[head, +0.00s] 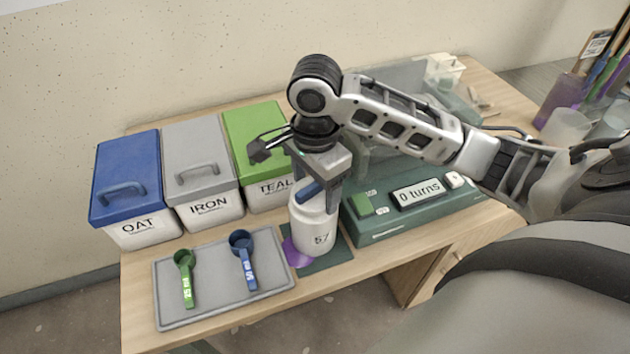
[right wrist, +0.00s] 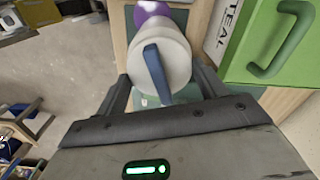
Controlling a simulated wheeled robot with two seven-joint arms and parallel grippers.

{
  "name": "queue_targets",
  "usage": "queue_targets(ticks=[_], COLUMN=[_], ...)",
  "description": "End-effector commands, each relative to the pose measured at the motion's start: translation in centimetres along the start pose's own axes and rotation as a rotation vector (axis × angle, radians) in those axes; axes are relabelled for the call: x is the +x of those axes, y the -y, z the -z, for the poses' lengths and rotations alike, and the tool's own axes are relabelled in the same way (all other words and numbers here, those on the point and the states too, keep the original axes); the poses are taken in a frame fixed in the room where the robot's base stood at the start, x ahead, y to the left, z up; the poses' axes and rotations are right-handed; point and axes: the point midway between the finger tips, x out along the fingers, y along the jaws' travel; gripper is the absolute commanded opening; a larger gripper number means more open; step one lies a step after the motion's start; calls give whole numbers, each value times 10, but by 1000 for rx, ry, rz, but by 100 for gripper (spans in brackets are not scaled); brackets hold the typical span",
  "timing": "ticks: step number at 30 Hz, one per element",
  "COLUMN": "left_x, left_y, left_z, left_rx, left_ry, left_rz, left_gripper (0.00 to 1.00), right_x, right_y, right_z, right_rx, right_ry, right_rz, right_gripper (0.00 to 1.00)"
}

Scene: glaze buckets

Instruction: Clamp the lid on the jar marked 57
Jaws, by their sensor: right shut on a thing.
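The white jar marked 57 (head: 316,238) stands upright on a dark green mat (head: 335,258). A blue lever (head: 309,191) lies across its top; in the right wrist view the lever (right wrist: 156,75) sits over the round white top (right wrist: 175,58). My right gripper (head: 318,198) comes down from above and is shut around the upper part of the jar, one finger on each side. I cannot tell whether its fingers press on the lid's rim or the jar itself. My left gripper is not in view.
A teal device (head: 405,215) reading "0 turns" stands right of the jar. Bins marked OAT (head: 138,230), IRON (head: 208,208) and TEAL (head: 268,190) stand behind left. A grey tray (head: 215,295) holds a green scoop (head: 186,275) and a blue scoop (head: 244,258). A purple patch (head: 297,253) is by the jar.

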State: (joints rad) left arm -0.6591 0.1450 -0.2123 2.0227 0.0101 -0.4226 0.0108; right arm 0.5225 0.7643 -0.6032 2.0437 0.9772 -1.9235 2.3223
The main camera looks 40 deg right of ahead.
Motion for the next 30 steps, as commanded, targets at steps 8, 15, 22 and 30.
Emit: queue_targets(ticks=[8,15,22,30], left_x=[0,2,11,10], left_y=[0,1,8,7], left_z=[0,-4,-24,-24], left_rx=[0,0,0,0], left_ry=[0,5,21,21], left_rz=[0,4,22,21], left_gripper=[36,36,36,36], right_x=[2,1,-16,-77], right_y=[-1,0,2,2], right_z=[2,2,1,2], right_rx=[4,1,1,1], right_ry=[-5,-4,-2,-9], right_rz=[-6,-4,5,6], right_gripper=[96,96,96,96])
